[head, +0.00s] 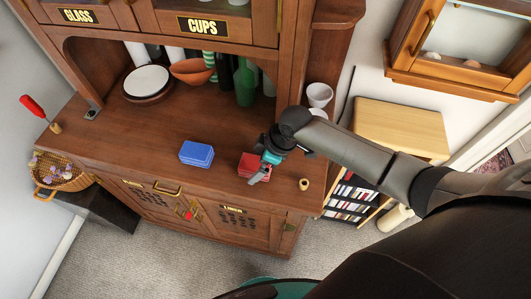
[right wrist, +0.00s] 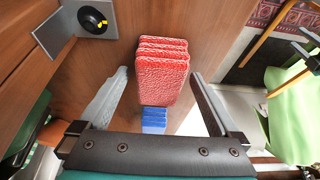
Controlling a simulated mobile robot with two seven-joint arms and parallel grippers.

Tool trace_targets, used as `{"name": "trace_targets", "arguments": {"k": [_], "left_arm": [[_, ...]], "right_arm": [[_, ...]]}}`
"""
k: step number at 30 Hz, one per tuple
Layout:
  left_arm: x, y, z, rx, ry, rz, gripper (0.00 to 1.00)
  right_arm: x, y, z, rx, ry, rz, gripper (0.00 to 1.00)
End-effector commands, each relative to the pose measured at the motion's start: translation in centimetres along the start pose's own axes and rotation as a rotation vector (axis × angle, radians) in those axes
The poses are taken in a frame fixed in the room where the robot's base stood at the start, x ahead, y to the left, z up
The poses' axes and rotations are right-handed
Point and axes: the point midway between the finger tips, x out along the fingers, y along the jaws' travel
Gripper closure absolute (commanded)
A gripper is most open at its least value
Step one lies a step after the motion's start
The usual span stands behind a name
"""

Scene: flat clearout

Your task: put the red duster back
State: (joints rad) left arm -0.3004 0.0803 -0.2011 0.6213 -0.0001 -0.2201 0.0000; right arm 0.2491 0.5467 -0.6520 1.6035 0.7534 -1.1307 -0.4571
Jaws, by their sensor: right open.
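A red folded cloth stack (head: 250,165), which looks like the duster, lies on the cabinet's wooden counter (head: 130,130). It also shows in the right wrist view (right wrist: 162,72), with a rough textured surface and layered folds. My right gripper (head: 264,172) is over the red stack and covers part of it in the head view. In the right wrist view its fingers (right wrist: 158,82) are apart, one on each side of the red stack; I cannot tell whether they touch it. My left gripper is not in view.
A blue folded stack (head: 196,153) lies left of the red one. A small wooden ring (head: 304,184) is near the counter's right end. A red-topped tool (head: 33,106) stands at the far left, above a wicker basket (head: 62,178). Plates (head: 147,80) and a bowl (head: 192,71) are behind.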

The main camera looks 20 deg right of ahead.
Motion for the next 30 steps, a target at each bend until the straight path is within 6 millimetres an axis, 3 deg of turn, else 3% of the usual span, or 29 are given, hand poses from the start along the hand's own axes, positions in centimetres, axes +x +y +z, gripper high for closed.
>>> {"name": "trace_targets", "arguments": {"k": [18, 30], "left_arm": [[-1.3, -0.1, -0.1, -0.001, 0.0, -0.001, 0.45], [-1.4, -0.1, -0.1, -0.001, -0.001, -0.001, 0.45]], "right_arm": [[-10.3, 0.1, 0.1, 0.001, -0.001, 0.002, 0.02], [-11.5, 0.0, 0.0, 0.001, -0.001, -0.001, 0.02]]}}
